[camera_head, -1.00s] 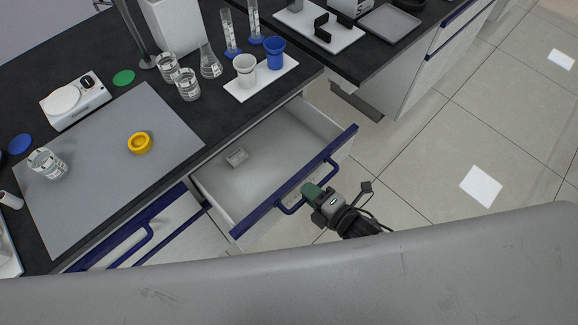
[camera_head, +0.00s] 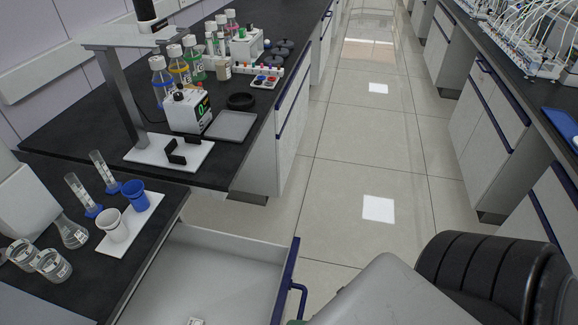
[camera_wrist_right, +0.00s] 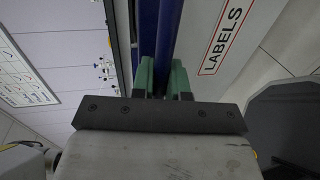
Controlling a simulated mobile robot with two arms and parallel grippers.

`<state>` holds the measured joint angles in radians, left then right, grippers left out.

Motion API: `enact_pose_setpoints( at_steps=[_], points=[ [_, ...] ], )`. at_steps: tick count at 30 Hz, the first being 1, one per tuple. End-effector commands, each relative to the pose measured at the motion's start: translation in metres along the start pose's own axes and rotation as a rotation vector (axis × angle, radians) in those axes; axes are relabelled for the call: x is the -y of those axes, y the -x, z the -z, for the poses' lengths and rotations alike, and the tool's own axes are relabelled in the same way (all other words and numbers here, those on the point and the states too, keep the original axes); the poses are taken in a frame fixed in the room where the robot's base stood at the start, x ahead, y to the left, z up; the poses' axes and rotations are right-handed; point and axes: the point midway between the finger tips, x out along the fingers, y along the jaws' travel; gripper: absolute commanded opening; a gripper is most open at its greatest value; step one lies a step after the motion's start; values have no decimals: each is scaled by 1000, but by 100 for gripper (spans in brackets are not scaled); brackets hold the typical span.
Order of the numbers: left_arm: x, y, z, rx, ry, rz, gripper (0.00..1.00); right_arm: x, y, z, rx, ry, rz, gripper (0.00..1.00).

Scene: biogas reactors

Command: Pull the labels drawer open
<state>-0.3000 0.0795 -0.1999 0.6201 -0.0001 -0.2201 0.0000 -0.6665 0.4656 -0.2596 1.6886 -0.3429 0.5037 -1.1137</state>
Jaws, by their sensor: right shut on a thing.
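The labels drawer (camera_head: 215,274) stands pulled out from the bench at the bottom of the head view, with its grey interior showing. Its blue front edge (camera_head: 284,280) carries a blue handle (camera_head: 298,296). A small light item (camera_head: 195,321) lies inside, cut off by the picture edge. In the right wrist view, my right gripper (camera_wrist_right: 162,78) has green fingers closed around the blue handle (camera_wrist_right: 165,35). The "LABELS" sign (camera_wrist_right: 222,38) is beside it. Only a sliver of green fingertip shows in the head view. My left gripper is not in view.
A white tray with a white cup (camera_head: 112,226) and a blue cup (camera_head: 135,194) stands on the black bench behind the drawer. Glass beakers (camera_head: 52,265) stand at left. The tiled floor (camera_head: 350,215) right of the drawer is free. Another bench (camera_head: 500,125) runs along the right.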

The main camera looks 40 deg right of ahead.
Motion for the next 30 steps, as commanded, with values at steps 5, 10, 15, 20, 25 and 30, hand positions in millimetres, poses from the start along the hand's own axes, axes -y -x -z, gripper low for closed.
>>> enact_pose_setpoints(
  at_steps=[5,10,15,20,25,30],
  points=[
    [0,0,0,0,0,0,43,0,0,0,1,0,1,0],
    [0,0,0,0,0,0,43,0,0,0,1,0,1,21],
    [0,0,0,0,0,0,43,0,0,0,1,0,1,39],
    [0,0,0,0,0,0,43,0,0,0,1,0,0,39],
    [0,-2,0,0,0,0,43,1,8,0,1,-1,2,39],
    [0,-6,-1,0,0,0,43,3,39,1,1,-3,6,39]
  ],
)
